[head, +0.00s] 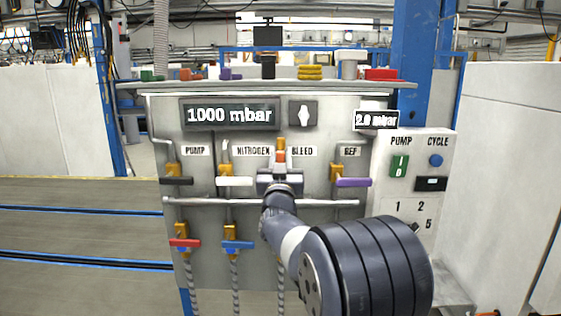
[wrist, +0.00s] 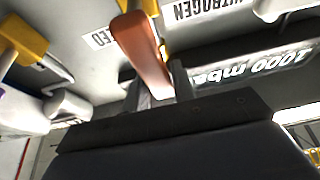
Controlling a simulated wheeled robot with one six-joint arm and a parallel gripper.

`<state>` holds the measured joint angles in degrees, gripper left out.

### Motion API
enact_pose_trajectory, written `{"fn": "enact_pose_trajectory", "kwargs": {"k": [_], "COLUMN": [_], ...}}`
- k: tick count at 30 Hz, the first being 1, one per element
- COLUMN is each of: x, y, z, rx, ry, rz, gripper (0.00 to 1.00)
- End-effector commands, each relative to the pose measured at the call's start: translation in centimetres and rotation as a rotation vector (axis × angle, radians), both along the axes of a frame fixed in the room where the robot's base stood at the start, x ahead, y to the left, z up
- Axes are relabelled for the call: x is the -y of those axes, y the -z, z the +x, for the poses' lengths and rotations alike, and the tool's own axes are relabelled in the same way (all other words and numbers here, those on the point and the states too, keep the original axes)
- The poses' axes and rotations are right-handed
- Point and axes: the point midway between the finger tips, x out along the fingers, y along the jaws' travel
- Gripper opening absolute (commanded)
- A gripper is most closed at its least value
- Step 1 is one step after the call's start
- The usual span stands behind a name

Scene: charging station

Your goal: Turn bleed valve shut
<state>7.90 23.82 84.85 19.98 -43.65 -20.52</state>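The bleed valve has an orange-red handle (head: 281,157) hanging down below its brass body under the BLEED label (head: 302,150). The handle (wrist: 143,50) is large in the wrist view, with its free end reaching between my gripper's fingers. My gripper (head: 280,174) is right in front of the bleed valve and hides part of it. In the wrist view my gripper (wrist: 158,86) has one finger on each side of the handle. A narrow gap shows by the left finger, and the right finger is very close to the handle. Firm contact is not visible.
Neighbouring handles are white (head: 235,181) at nitrogen and purple (head: 353,182) at REF. A horizontal pipe (head: 330,203) runs below. Red (head: 185,243) and blue (head: 238,245) handles sit lower left. The display (head: 230,115) reads 1000 mbar; a smaller one (head: 377,120) appears to read 2.0 mbar.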

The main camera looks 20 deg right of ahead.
Motion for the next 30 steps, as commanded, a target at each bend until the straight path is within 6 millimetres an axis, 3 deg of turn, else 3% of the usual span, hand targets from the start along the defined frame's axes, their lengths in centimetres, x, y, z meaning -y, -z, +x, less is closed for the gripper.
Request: {"fn": "enact_pose_trajectory", "kwargs": {"k": [9,22,30], "x": [0.00,0.08,0.72], "y": [0.00,0.10,0.42], "z": [-0.01,-0.05,-0.32], "rx": [0.000,0.006,0.052], "ry": [0.000,0.000,0.000], "rz": [0.000,0.014,0.124], "gripper": [0.00,0.00,0.00]}}
